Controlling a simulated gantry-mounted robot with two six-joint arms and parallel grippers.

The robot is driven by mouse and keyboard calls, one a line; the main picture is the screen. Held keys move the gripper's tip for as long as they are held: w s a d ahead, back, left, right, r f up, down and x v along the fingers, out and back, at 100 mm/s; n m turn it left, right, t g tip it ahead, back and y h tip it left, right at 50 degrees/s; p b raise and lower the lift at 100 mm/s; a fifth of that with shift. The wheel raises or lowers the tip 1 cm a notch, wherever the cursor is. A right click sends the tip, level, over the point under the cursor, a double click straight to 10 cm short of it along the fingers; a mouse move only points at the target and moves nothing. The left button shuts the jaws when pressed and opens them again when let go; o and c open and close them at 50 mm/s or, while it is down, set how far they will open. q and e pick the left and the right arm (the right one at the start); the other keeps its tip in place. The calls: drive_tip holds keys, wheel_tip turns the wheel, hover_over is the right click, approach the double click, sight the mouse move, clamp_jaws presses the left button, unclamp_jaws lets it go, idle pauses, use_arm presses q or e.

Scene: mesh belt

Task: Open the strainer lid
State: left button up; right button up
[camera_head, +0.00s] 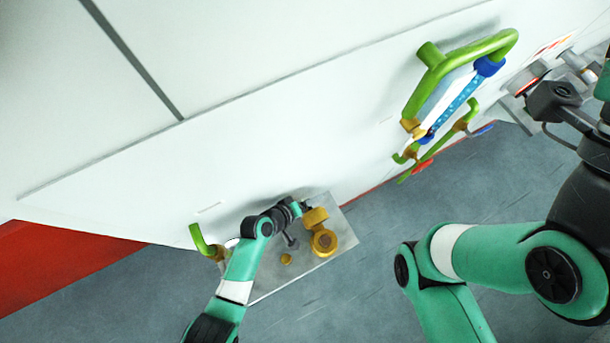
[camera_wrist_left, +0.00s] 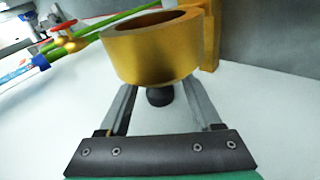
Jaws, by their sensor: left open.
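A brass strainer fitting with a round body (camera_head: 323,242) sits on the grey panel at the bottom of the wall in the head view. In the left wrist view its round brass body (camera_wrist_left: 150,58) has a dark recess on top. I cannot tell which part is the lid. A black knob (camera_wrist_left: 160,96) shows just below the brass body, between my left fingers. My left gripper (camera_wrist_left: 158,100) is open, close to the brass body; in the head view it (camera_head: 302,208) is beside the fitting, partly hidden. My right gripper (camera_head: 520,88) is at the upper right, far from the strainer.
A grey panel (camera_head: 270,285) holds a small brass cap (camera_head: 286,259) and a green pipe (camera_head: 203,242) at its left. Green pipework (camera_head: 432,88) with a blue-speckled tube (camera_head: 455,104) is on the white wall to the right. The grey floor (camera_head: 380,220) between is clear.

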use_arm(q)
drive_tip(key=p+v, duration=0.1)
drive_tip(key=v, duration=0.4)
drive_tip(key=shift+s+a+r, duration=0.15)
use_arm(e)
wheel_tip(320, 180, up, 2)
drive_tip(key=shift+r, duration=0.2)
use_arm(q)
drive_tip(key=shift+p, duration=0.3)
